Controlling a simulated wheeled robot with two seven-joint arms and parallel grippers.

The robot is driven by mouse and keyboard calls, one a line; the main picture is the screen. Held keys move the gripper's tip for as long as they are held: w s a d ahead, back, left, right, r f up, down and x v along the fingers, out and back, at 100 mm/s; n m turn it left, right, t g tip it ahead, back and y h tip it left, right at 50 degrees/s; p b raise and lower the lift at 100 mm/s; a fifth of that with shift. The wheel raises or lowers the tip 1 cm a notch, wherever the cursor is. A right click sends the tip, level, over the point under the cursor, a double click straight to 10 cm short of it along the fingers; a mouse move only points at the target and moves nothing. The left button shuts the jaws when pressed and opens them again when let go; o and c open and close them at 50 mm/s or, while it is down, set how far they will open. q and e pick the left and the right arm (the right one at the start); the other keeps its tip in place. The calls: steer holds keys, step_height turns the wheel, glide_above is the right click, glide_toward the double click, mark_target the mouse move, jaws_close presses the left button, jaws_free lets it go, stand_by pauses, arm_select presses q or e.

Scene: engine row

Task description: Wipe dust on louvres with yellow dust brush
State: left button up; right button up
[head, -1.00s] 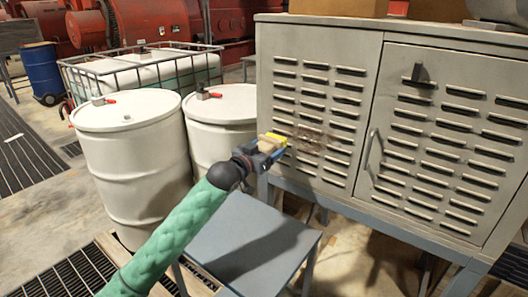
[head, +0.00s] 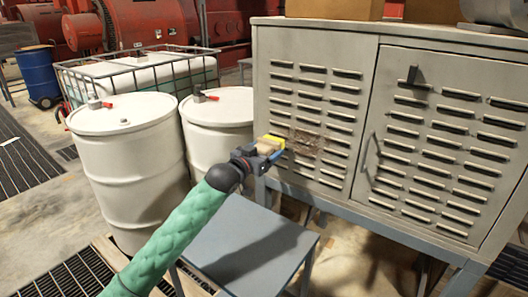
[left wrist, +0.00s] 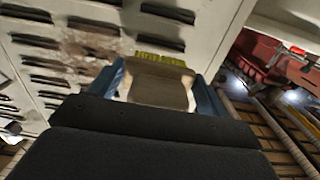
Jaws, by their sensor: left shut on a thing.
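The grey cabinet's left panel has rows of louvres (head: 327,103). A brown patch of dust (head: 306,141) lies across the lower middle louvres, and it also shows at the upper left of the left wrist view (left wrist: 90,42). My left gripper (head: 268,150) is shut on the yellow dust brush (head: 272,140), just left of the dust patch. In the left wrist view, the brush's tan block (left wrist: 158,82) sits between the blue fingers with its yellow bristles facing the panel. I cannot tell whether the bristles touch it. My right gripper is not in view.
A blue-grey table (head: 245,245) stands below my left arm. Two white drums (head: 128,165) stand to the left, with a caged tank (head: 140,75) behind. The cabinet's right door has a handle (head: 368,160).

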mark_target(275, 151)
arm_select(q)
steer(key=shift+x, duration=1.05)
steer(key=shift+s, duration=0.1)
